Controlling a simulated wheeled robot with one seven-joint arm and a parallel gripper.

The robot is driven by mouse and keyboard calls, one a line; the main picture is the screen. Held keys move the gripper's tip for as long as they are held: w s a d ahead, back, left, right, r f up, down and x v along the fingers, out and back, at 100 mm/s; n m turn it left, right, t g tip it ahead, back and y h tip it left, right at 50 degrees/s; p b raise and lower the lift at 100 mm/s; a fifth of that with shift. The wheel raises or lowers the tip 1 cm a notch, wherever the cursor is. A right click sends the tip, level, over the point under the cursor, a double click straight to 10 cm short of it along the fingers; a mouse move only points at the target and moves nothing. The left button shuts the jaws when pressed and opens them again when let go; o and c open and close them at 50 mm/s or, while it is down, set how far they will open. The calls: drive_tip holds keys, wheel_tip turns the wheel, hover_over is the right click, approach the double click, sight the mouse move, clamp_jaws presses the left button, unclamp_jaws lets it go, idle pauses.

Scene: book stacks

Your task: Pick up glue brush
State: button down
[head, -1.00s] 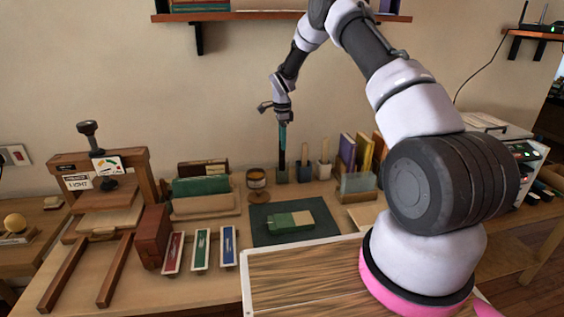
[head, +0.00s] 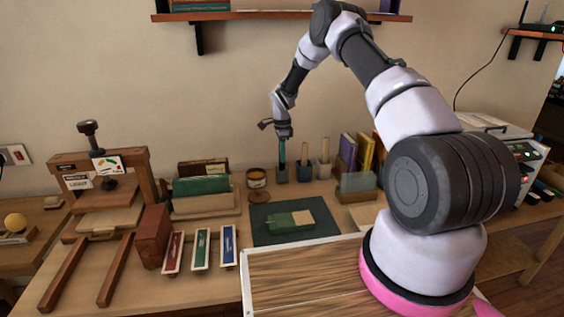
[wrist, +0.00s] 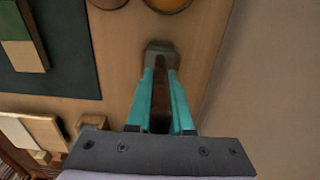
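Several small pots stand in a row at the back of the table. Brush handles rise from the middle pot (head: 303,173) and the right pot (head: 322,170). My gripper (head: 282,161) points straight down over the left dark pot (head: 281,174). In the wrist view my teal fingers (wrist: 160,80) stand apart, on either side of a brown glue brush handle (wrist: 160,117). Their tips are near the grey pot (wrist: 161,48). I cannot tell whether either finger touches the handle. The brush's lower end is hidden.
A round amber jar (head: 256,178) stands left of the pots. An upright book rack (head: 357,183) is close on their right, with the wall behind. A dark green mat (head: 262,234) with a green-and-cream book (head: 290,221) lies in front.

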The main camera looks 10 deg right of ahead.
drive_tip(key=shift+r, duration=0.1)
wheel_tip(320, 180, up, 10)
drive_tip(key=shift+f, duration=0.1)
idle(0.4)
idle(0.7)
